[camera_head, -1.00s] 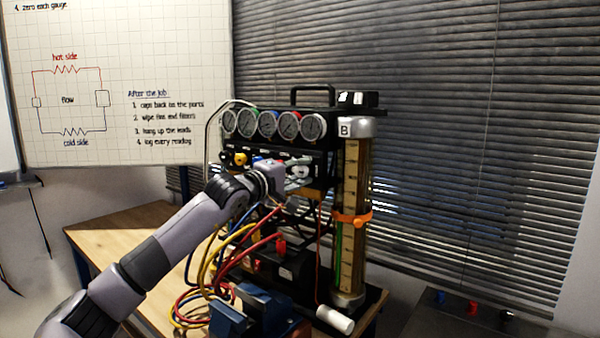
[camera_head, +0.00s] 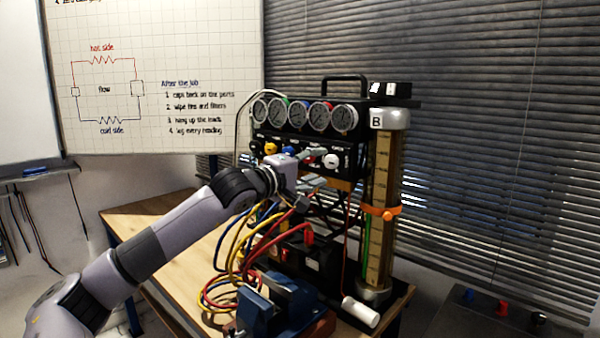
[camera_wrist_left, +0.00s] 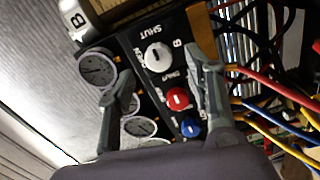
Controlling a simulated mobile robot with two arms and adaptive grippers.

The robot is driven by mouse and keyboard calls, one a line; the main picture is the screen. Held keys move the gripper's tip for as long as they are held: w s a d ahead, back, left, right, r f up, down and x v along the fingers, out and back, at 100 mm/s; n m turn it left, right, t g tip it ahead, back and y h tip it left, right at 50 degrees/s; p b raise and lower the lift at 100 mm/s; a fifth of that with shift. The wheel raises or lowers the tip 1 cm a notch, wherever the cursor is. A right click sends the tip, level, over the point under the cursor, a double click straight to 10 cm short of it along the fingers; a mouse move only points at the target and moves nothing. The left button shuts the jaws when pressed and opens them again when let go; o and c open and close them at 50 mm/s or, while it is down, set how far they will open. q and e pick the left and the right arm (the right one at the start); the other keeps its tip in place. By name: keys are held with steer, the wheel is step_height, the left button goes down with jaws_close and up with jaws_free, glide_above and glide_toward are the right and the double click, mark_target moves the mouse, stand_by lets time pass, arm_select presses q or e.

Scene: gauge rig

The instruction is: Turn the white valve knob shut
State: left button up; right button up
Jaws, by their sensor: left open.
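The white valve knob (camera_head: 332,160) is at the right end of the row of knobs on the black gauge panel. In the left wrist view the knob (camera_wrist_left: 158,57) faces me near a "SHUT" label, and its pointer is too small to read surely. My left gripper (camera_head: 319,169) is open, its two fingers reaching toward the panel. In the left wrist view the left gripper (camera_wrist_left: 162,60) has one finger on each side of the knob, with visible gaps. Contact with the knob does not show. My right gripper is out of view.
A red knob (camera_wrist_left: 177,98) and a blue knob (camera_wrist_left: 190,128) sit beside the white one. Gauges (camera_head: 343,118) line the panel above. Coloured hoses (camera_head: 240,245) hang below my arm. A tall cylinder (camera_head: 383,200) stands right of the panel, and a blue vise (camera_head: 270,305) in front.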

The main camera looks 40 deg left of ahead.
arm_select(q)
steer(key=s, duration=0.6)
steer(key=shift+s+a, duration=0.15)
steer(key=shift+s, duration=0.05)
steer(key=shift+f, duration=0.1)
stand_by(0.4)
